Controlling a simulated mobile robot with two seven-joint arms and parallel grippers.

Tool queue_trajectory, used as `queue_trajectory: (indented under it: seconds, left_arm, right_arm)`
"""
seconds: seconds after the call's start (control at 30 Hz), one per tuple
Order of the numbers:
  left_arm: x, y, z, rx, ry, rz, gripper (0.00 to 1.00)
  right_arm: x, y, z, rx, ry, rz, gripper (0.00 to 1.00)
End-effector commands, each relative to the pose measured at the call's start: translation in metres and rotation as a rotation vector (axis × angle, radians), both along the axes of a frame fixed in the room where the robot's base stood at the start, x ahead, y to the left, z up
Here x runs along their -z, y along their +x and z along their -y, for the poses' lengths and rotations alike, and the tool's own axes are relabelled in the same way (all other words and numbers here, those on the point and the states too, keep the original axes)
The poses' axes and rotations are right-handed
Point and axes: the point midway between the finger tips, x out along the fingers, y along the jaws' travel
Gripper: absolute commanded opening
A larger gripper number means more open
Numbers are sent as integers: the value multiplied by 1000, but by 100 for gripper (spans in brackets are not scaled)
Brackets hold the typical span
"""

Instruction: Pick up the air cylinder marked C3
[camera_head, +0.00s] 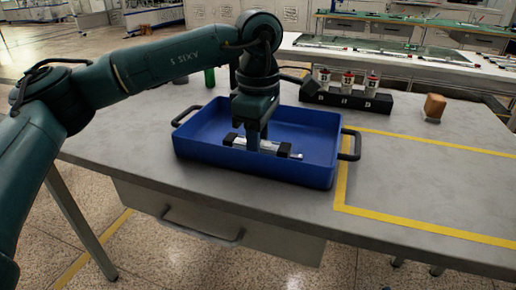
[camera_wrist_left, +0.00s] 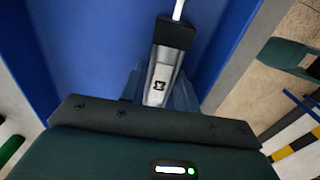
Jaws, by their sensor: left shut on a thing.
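A silver air cylinder (camera_head: 268,147) with black end caps and a thin rod lies across the inside of the blue tray (camera_head: 240,167). My left gripper (camera_head: 253,146) reaches down into the tray and is shut on the cylinder's body. In the left wrist view the cylinder (camera_wrist_left: 162,72) sits between the fingers of my left gripper (camera_wrist_left: 157,92). It bears a dark mark that is too small to read as C3. I cannot tell whether it touches the tray floor. My right gripper is not in view.
The tray has black handles at both ends. Behind it stand a black block (camera_head: 345,100) holding three red-and-white items and a green bottle (camera_head: 209,77). A small brown block (camera_head: 434,106) stands at the right. The table (camera_head: 420,185) inside the yellow tape is clear.

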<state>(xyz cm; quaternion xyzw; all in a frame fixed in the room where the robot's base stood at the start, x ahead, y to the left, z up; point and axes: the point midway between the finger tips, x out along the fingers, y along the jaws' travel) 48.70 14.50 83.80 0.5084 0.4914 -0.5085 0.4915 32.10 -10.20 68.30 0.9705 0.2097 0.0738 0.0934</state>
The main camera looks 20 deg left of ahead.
Motion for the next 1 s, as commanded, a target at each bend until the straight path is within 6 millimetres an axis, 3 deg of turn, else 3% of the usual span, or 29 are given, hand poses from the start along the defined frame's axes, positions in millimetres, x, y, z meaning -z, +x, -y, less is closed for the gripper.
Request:
queue_trajectory:
  seconds: [0.2,0.47,1.0]
  left_arm:
    - [-1,0,0,0,-1,2,0]
    - [-6,0,0,0,-1,3,0]
    - [-102,0,0,1,-2,3,0]
  right_arm:
    - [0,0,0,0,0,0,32]
    - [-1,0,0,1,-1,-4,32]
    - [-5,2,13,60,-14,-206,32]
